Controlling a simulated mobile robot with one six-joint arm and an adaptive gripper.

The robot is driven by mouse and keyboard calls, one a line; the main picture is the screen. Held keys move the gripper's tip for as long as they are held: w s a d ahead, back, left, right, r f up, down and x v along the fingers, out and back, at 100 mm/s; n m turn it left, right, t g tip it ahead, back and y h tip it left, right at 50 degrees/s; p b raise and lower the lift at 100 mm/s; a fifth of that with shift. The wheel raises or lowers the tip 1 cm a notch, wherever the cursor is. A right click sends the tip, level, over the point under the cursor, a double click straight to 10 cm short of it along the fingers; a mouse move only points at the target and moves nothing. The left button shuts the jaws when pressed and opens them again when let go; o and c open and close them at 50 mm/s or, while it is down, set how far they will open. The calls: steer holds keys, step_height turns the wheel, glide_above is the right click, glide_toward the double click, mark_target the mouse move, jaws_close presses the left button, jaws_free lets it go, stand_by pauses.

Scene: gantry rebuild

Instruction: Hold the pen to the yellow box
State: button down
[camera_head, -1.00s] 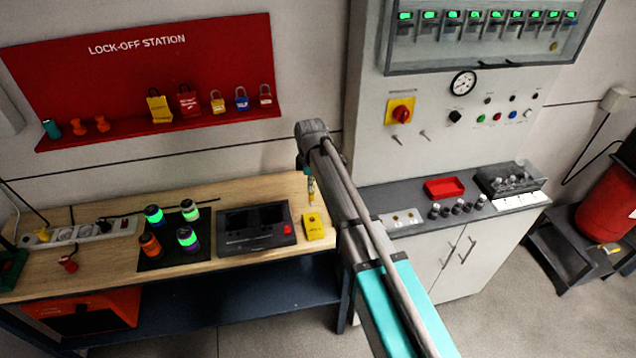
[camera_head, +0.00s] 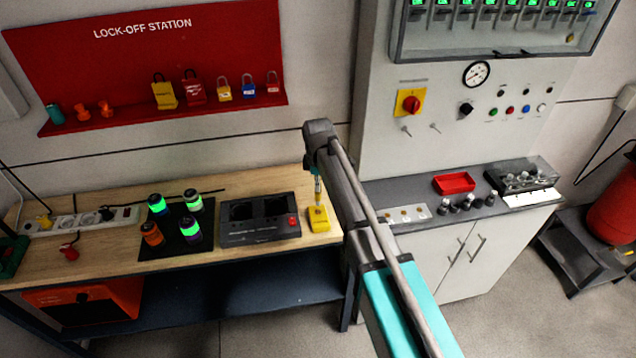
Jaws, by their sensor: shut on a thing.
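The yellow box (camera_head: 318,221) lies on the right end of the wooden bench, beside the black two-bay unit. The pen (camera_head: 318,190) hangs down from my gripper (camera_head: 317,174), slim and roughly upright, with its lower end at the top of the yellow box. I cannot tell whether the tip touches the box or is just above it. My gripper is small in the view and partly hidden by my arm, shut on the pen's upper part.
The black unit (camera_head: 259,236) with a red button stands just left of the box. A dark mat (camera_head: 172,245) with several glowing-banded cylinders lies further left. A grey counter with a red tray (camera_head: 454,183) stands to the right. Bare wood (camera_head: 110,262) shows at the bench's left.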

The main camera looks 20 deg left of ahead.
steer(key=shift+f+b, duration=0.7)
steer(key=shift+f, duration=0.25)
steer(key=shift+f+b, duration=0.6)
stand_by(1.5)
steer(key=shift+r, duration=0.1)
stand_by(1.0)
steer(key=shift+r+p, duration=3.45)
steer(key=shift+p, duration=0.1)
steer(key=shift+s, duration=0.1)
